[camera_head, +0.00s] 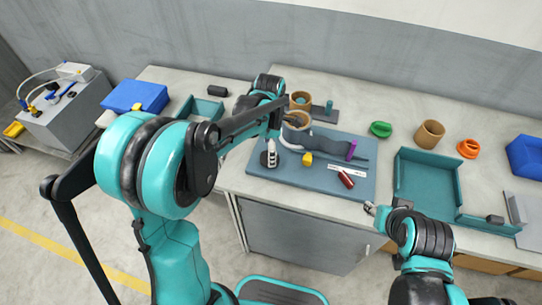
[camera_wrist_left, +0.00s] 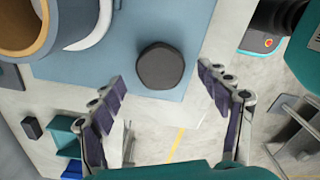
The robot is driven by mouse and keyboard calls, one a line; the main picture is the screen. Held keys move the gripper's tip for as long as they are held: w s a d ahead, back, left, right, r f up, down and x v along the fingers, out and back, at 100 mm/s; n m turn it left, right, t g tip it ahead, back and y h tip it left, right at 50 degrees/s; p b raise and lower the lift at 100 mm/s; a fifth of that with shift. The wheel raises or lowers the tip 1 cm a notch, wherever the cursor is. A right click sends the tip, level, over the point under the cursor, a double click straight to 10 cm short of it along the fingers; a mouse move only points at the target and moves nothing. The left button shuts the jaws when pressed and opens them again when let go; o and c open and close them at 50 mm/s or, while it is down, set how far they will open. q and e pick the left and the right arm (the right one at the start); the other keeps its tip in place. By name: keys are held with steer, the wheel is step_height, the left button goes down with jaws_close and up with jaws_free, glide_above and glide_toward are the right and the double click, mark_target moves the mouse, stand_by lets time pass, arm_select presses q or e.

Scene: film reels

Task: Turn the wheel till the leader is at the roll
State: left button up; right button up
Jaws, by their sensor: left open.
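A blue-grey board (camera_head: 262,187) carries a roll with a tan core (camera_head: 296,122), also at the top left of the left wrist view (camera_wrist_left: 38,45). A dark grey strip (camera_head: 325,142) runs right from the roll to a purple piece (camera_head: 352,150). A dark round knob (camera_wrist_left: 160,66) stands near the board's left edge. My left gripper (camera_head: 270,146) is open above it; in the wrist view the knob shows between the spread fingers, with gaps on both sides. My right gripper (camera_head: 371,208) is low by the table's front edge; its jaws are too small to read.
A yellow block (camera_head: 307,159), a white strip and a red piece (camera_head: 346,179) lie on the board. A teal tray (camera_head: 425,180), tan cup (camera_head: 429,133), green ring (camera_head: 380,129) and orange piece (camera_head: 467,148) are on the right. A blue box (camera_head: 136,96) is at left.

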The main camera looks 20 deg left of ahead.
arm_select(q)
steer(key=shift+f+b, duration=0.35)
steer(key=shift+f, duration=1.15)
steer(key=c, duration=1.2)
steer(key=shift+o, duration=0.2)
